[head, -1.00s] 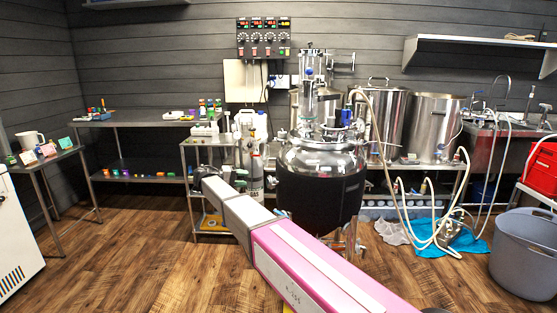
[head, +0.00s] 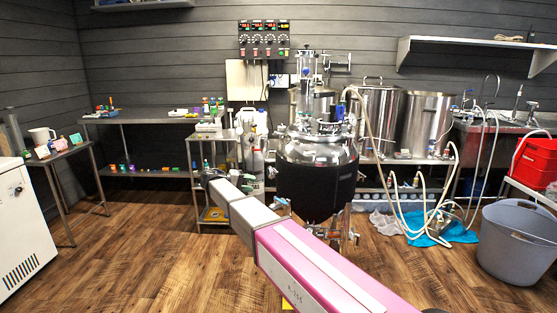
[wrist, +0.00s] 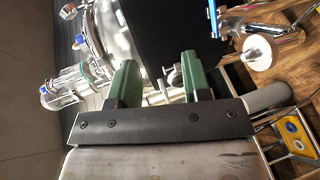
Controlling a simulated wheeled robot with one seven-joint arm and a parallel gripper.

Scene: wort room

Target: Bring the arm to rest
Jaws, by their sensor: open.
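My arm, with its pink and grey links, reaches forward across the lower middle of the head view, and its far end is in front of the steel-topped vessel with a black jacket (head: 318,185). In the wrist view my gripper (wrist: 160,80) shows two green fingers set wide apart. It is open, with nothing held between the fingers. The vessel's black jacket (wrist: 175,35) and its metal fittings lie beyond the fingertips. I cannot tell the exact gap between fingers and vessel. In the head view the fingers cannot be made out.
A grey tub (head: 520,245) stands on the floor at right, near a blue cloth (head: 428,228) and looped hoses. A side table (head: 62,152) and a white cabinet (head: 22,235) stand at left. Wooden floor (head: 130,245) is open at left. A yellow object (wrist: 295,140) shows at the wrist view's right.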

